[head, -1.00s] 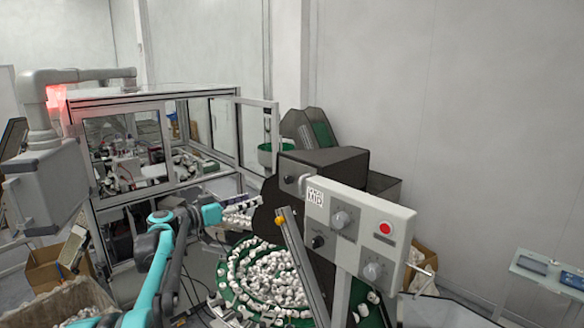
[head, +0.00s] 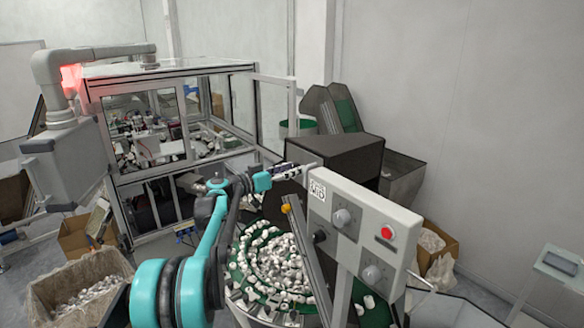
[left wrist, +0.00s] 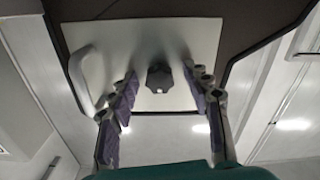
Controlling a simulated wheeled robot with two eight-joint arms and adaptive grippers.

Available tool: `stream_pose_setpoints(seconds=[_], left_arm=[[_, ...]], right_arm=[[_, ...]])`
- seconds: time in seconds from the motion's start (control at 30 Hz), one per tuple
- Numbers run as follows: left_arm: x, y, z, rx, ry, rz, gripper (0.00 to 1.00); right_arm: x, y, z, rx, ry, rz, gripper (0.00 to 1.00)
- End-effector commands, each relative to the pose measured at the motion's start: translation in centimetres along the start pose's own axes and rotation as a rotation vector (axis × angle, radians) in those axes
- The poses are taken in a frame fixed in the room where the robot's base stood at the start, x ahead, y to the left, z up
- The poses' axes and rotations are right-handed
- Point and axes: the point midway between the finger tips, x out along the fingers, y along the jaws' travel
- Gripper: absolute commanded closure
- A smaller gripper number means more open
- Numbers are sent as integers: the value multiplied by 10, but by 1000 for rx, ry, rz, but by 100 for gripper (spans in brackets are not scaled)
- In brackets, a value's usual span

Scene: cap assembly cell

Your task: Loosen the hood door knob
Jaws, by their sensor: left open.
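The hood door knob (left wrist: 159,78) is dark and lobed. It sits on a pale, square hood door (left wrist: 185,40) with a light bar handle (left wrist: 84,78) at its left. My left gripper (left wrist: 160,84) is open, its purple-padded fingers on either side of the knob in the left wrist view, with visible gaps; I cannot tell how far short of the door the tips are. In the head view, my left gripper (head: 292,171) is at the near left side of the dark hood (head: 335,155), and the knob is hidden there. My right gripper is not in view.
A control panel (head: 362,215) with a red button and knobs stands close right of the gripper. A green bowl feeder (head: 243,285) full of white caps lies below. A framed glass machine cell (head: 185,70) stands behind left. Boxes stand on the floor.

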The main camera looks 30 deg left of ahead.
Motion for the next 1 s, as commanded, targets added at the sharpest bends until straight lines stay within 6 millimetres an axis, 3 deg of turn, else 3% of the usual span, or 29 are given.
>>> stream_pose_setpoints(seconds=[0.27, 0.4, 0.47, 1.0], left_arm=[[2, 0, 0, 0, 0, 0, 51], [2, 0, 0, 0, 0, 0, 88], [2, 0, 0, 0, 0, 0, 100], [2, 0, 2, -124, 0, 0, 100]], right_arm=[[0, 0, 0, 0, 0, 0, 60], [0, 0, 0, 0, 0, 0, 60], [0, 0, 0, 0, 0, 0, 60], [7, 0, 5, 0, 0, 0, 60]])
